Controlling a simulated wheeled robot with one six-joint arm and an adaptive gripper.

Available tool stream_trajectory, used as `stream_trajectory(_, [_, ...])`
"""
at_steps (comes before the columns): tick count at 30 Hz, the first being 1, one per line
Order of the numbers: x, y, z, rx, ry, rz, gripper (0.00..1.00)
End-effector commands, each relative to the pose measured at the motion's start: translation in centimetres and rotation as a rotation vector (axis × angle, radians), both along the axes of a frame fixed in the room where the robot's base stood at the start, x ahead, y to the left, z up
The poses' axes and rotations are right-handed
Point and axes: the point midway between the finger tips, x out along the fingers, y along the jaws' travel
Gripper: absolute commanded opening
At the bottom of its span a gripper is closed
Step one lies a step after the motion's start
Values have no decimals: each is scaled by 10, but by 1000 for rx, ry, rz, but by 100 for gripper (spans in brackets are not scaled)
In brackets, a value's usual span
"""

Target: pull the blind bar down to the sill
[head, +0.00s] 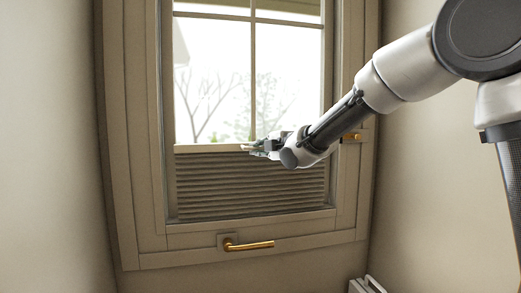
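The pleated blind (235,188) covers the lower part of the window, from about mid-height down to the bottom of the pane. Its pale bar (208,148) runs level across the top of the pleats, well above the sill (215,226). My gripper (252,149) reaches in from the right and is at the bar, right of its middle. The fingertips overlap the bar in this view. They are too small to tell whether they are open or shut on it. My gripper and wrist hide the right part of the bar.
A brass handle (250,245) sticks out from the lower window frame. Another brass fitting (353,137) sits on the right frame behind my arm. Plain walls close in on both sides. A white ribbed object (367,285) stands at the bottom right.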

Motion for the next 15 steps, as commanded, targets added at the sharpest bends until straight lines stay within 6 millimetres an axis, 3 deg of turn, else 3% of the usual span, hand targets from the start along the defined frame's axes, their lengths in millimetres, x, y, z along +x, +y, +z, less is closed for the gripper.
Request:
stream_trajectory(8, [0,0,-4,0,1,0,0])
stream_trajectory(15, [0,0,-43,-4,6,0,0])
